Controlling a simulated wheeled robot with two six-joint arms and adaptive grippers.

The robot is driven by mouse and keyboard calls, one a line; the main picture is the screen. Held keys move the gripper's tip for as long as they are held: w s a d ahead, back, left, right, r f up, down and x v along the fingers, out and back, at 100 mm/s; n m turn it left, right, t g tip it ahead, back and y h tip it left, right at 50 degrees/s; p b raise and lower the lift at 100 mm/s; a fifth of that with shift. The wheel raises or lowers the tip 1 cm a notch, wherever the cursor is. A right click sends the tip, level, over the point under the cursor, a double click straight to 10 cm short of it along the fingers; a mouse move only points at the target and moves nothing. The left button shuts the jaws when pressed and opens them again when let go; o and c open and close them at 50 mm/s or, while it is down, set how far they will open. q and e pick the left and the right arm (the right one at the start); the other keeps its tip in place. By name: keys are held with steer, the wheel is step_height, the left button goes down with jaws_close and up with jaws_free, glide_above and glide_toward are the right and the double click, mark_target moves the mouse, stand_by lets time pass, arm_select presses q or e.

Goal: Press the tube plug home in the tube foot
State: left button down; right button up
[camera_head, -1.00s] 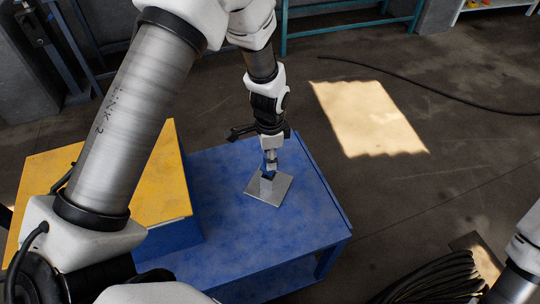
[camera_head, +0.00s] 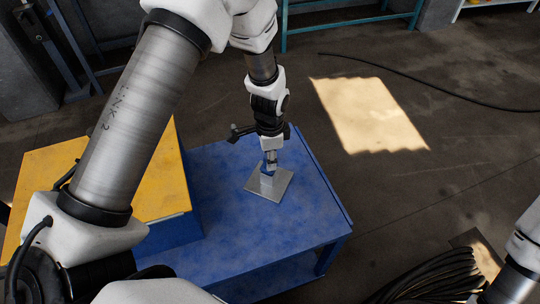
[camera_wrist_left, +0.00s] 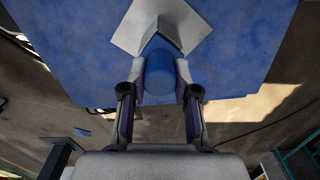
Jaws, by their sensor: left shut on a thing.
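The tube foot is a grey square plate (camera_head: 269,185) on the blue table, with a short upright tube at its middle. The plate also shows at the top of the left wrist view (camera_wrist_left: 197,25). My left gripper (camera_head: 270,163) points down just above the plate's middle. In the left wrist view my left gripper (camera_wrist_left: 160,88) is shut on the blue tube plug (camera_wrist_left: 159,76), which lies between the two fingers. The plug lines up with the tube in that view. How deep it sits in the tube is hidden. My right gripper is outside the frames.
The blue table (camera_head: 250,240) is clear around the plate. A yellow-topped blue block (camera_head: 165,185) stands at the table's left. Coiled black cable (camera_head: 435,280) lies on the floor at lower right. Open floor lies right of the table.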

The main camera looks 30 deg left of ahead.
arm_select(q)
steer(key=shift+f, duration=0.5)
steer(key=c, duration=0.8)
jaws_free()
steer(key=shift+r, duration=0.1)
step_height(320, 180, up, 12)
steer(key=shift+f, duration=0.1)
